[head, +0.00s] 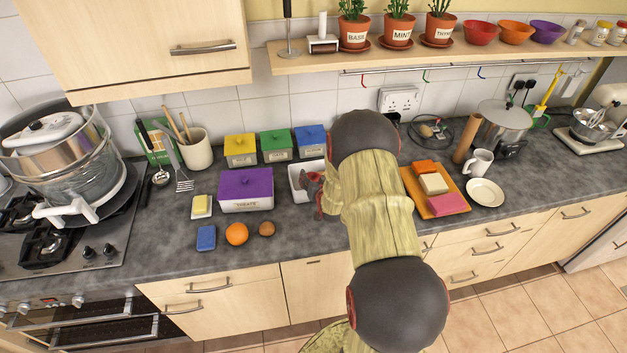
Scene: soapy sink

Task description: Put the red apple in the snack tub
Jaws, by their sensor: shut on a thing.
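My gripper (323,191) is low over a white open tub (297,185) in the middle of the counter. Its dark red fingers are partly hidden by my own arm. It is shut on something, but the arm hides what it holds. I see no red apple clearly anywhere on the counter. The open tub's front and any label on it are hidden, so I cannot tell if it is the snack tub. A purple-lidded white tub (246,189) stands just left of it, with a label that seems to read "treats".
Yellow (240,150), green (277,146) and blue (310,142) lidded tubs stand behind. An orange (237,234), a brown round item (267,229) and a blue sponge (206,238) lie in front. An orange board (431,203) lies right of my arm. A shelf (440,54) overhangs the back.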

